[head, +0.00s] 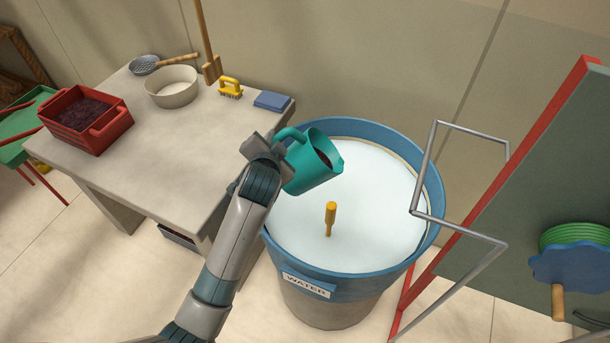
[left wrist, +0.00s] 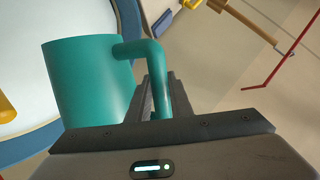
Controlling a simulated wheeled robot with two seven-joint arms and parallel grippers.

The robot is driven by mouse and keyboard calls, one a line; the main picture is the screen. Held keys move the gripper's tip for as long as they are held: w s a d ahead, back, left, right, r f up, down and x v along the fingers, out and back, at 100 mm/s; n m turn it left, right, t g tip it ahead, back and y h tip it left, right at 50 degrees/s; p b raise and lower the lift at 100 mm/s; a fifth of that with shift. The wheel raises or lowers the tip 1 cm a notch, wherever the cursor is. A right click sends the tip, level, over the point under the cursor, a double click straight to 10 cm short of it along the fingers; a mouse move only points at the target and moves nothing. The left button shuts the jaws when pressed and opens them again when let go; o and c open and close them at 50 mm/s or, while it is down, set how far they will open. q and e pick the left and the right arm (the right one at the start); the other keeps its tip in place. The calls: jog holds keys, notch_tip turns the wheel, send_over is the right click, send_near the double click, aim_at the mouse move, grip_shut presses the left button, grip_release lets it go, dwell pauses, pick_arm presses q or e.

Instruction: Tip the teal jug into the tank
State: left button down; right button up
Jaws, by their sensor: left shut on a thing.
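The teal jug (head: 313,166) is over the left part of the tank, tilted with its mouth toward the right. Something dark shows inside its mouth. My left gripper (head: 272,148) is shut on the jug's handle; in the left wrist view the handle runs between the fingers, beside the jug's body (left wrist: 85,85). The tank (head: 437,205) has a blue rim and a "WATER" label (head: 309,285). It has a pale, flat white surface inside, with an upright yellow handle (head: 330,217) near the middle. No pouring stream is visible. My right gripper is not in view.
The stone table (head: 160,180) at left holds a red crate of dark beans (head: 118,125), a beige bowl (head: 172,92), a strainer (head: 145,65), a yellow brush (head: 230,88) and a blue cloth (head: 272,101). A red-framed board with a metal crank (head: 456,231) stands close at the tank's right.

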aim_at(300, 136)
pick_arm(q)
jog(key=shift+d+r, duration=0.1)
jog(key=shift+r, duration=0.15)
jog(key=shift+w+d, duration=0.1)
jog(key=shift+d, duration=0.1)
jog(key=shift+w+d+r+m+y, duration=0.2)
jog(key=shift+d+m+y, duration=0.15)
jog(key=shift+d, duration=0.2)
jog(key=shift+w+d+r+m+y, duration=0.1)
jog(key=shift+d+r+m+y, duration=0.15)
jog(key=shift+d+m, duration=0.25)
jog(key=shift+s, duration=0.1)
jog(key=shift+d, duration=0.1)
jog(key=shift+w+d+m+g+y, duration=0.2)
jog(key=shift+d+m+y, duration=0.15)
jog(key=shift+d, duration=0.45)
jog(key=shift+w+d+m+g+y, duration=0.1)
jog(key=shift+w+d+m+y, duration=0.15)
jog(key=shift+d, duration=0.55)
jog(key=shift+d, duration=0.1)
